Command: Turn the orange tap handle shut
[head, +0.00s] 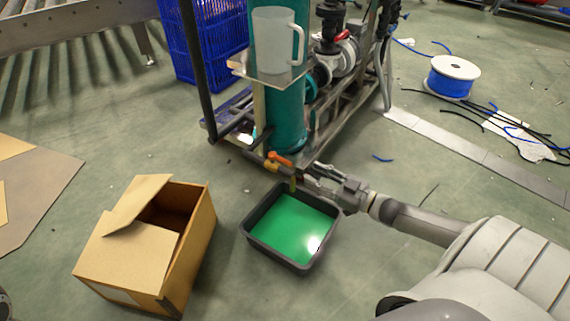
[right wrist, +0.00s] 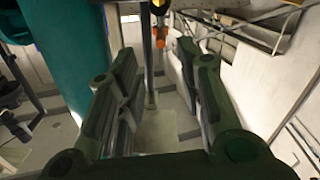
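The orange tap handle (head: 280,158) is on a small tap low at the front of the teal cylinder (head: 285,110). A thin olive-green streak (head: 293,184) hangs below the tap, over a dark tray (head: 255,242) holding green liquid. My right gripper (head: 308,178) reaches in from the right, just right of the handle and above the tray's far edge. In the right wrist view its fingers (right wrist: 158,62) are spread with nothing between them. The orange handle (right wrist: 160,38) shows beyond the fingertips, apart from them. My left gripper is not visible.
An open cardboard box (head: 195,235) stands left of the tray. A clear jug (head: 275,40) sits on a small shelf above the tap. A blue crate (head: 210,45) stands behind, and a blue cable spool (head: 452,75) at the right. Floor between box and cart is clear.

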